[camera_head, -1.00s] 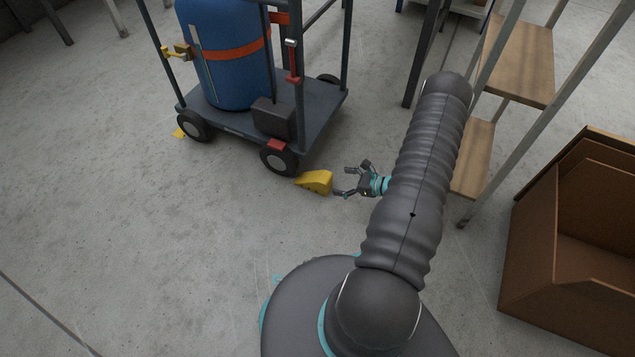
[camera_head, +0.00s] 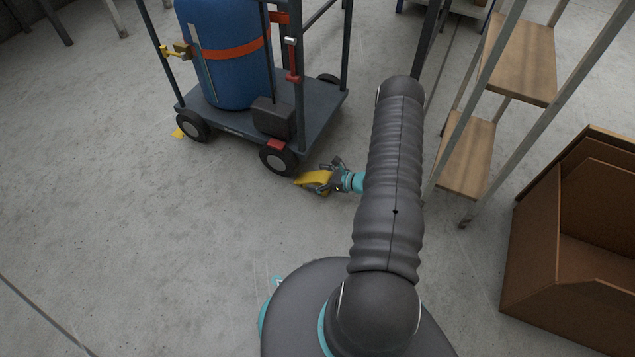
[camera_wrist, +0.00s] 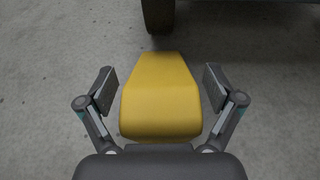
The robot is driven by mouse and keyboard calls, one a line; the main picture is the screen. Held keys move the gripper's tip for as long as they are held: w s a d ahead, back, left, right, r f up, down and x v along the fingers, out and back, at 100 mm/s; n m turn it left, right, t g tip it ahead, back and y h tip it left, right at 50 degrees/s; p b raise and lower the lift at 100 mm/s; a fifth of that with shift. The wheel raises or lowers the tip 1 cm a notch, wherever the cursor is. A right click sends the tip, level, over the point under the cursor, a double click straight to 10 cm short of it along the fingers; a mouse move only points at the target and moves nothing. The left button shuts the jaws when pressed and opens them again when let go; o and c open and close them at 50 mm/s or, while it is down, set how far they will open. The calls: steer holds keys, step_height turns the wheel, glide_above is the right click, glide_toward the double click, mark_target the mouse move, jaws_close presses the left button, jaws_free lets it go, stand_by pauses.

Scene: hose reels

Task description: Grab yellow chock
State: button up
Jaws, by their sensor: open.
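A yellow chock (camera_head: 314,179) lies on the concrete floor against the cart's near front wheel (camera_head: 278,158). It also shows in the wrist view (camera_wrist: 161,98), its narrow end towards the wheel. My gripper (camera_head: 329,177) is around the chock's wide end from the right. In the wrist view my gripper (camera_wrist: 160,92) is open, with one finger on each side of the chock and a small gap on both sides.
The cart (camera_head: 320,108) carries a blue cylinder (camera_head: 226,50) with an orange strap. Another yellow chock (camera_head: 178,133) is at its left wheel. A wooden-shelved rack (camera_head: 466,160) and a brown box (camera_head: 570,250) stand at the right. The floor at left is clear.

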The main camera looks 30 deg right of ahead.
steer(key=c, duration=1.5)
steer(key=shift+o, duration=0.2)
steer(key=shift+r, duration=0.1)
